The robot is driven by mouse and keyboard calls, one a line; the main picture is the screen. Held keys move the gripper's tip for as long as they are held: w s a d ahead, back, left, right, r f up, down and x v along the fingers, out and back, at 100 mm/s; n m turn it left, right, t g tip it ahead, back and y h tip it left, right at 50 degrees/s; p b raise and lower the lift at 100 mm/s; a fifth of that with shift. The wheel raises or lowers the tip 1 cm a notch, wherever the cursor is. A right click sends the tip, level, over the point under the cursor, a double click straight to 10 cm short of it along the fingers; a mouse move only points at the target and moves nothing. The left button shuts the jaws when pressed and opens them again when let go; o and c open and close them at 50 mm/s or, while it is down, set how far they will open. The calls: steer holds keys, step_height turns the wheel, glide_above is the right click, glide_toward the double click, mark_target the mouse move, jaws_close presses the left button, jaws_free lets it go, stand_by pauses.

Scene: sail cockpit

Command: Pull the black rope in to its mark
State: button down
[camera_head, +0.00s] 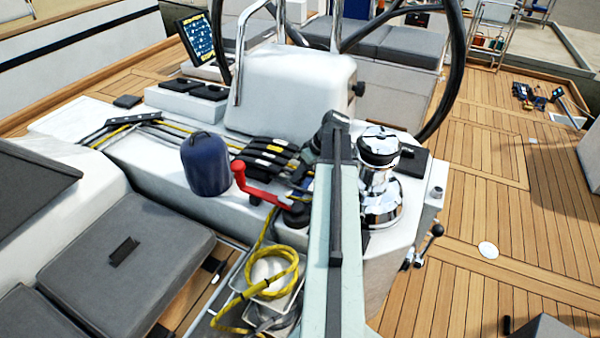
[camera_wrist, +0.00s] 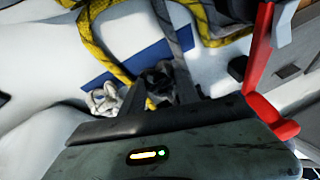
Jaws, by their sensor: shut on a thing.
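In the wrist view my gripper (camera_wrist: 168,90) is shut on the black rope (camera_wrist: 173,38), which looks dark grey and runs from the top edge down to the jaws. The jaws partly hide the rope where they hold it. A small yellow patch shows beside the jaws; I cannot tell whether it is a mark or another rope. In the head view my arm hides the gripper. Dark lines run beside a yellow line (camera_head: 175,128) on the white deck toward the row of black clutches (camera_head: 270,155). I cannot tell which dark line is the held one.
A red handle (camera_head: 258,192) stands left of my arm; it also shows at the right in the wrist view (camera_wrist: 262,60). A chrome winch (camera_head: 380,180) is right of my arm. A blue cover (camera_head: 206,164) stands left. A yellow coil (camera_head: 270,272) hangs in front.

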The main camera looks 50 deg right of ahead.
steer(key=s, duration=0.1)
steer(key=s+d, duration=0.1)
steer(key=s, duration=0.1)
steer(key=shift+a, duration=0.1)
steer(key=c, duration=0.9)
jaws_free()
steer(key=shift+w, duration=0.15)
